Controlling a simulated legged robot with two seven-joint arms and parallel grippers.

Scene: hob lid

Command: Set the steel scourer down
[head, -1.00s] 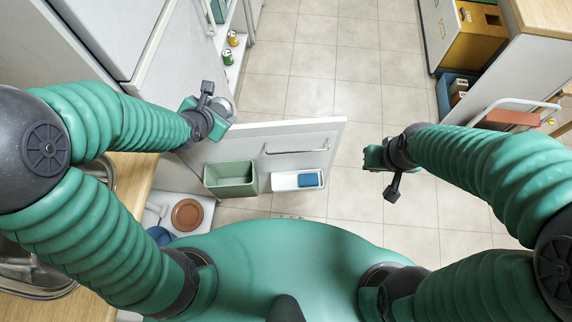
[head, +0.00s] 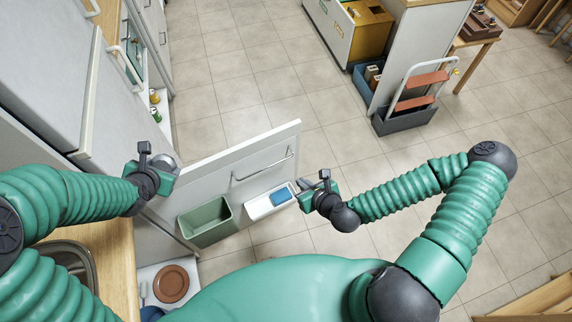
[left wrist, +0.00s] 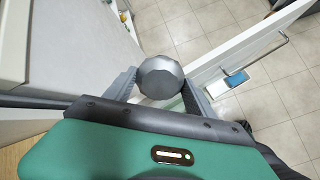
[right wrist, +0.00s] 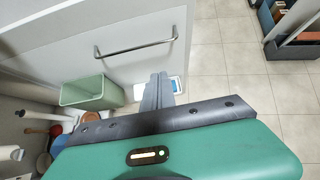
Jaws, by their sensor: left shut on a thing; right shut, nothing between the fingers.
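The steel scourer (left wrist: 160,77) is a grey faceted ball. My left gripper (head: 170,165) is shut on it, beside the white cabinet front and above the hinged end of the open door. The scourer (head: 163,158) is partly hidden by the gripper in the head view. My right gripper (head: 303,193) is shut and empty, close to the right end of the white tray on the door's inner face. In the right wrist view its closed fingers (right wrist: 158,85) cover part of that tray.
The open white door (head: 230,152) carries a rail (head: 262,170), a green bin (head: 205,224) and the white tray (head: 258,209) with a blue sponge (head: 281,195). A brown round thing (head: 171,284) lies below, in the cupboard. Tiled floor (head: 250,90) is clear beyond the door.

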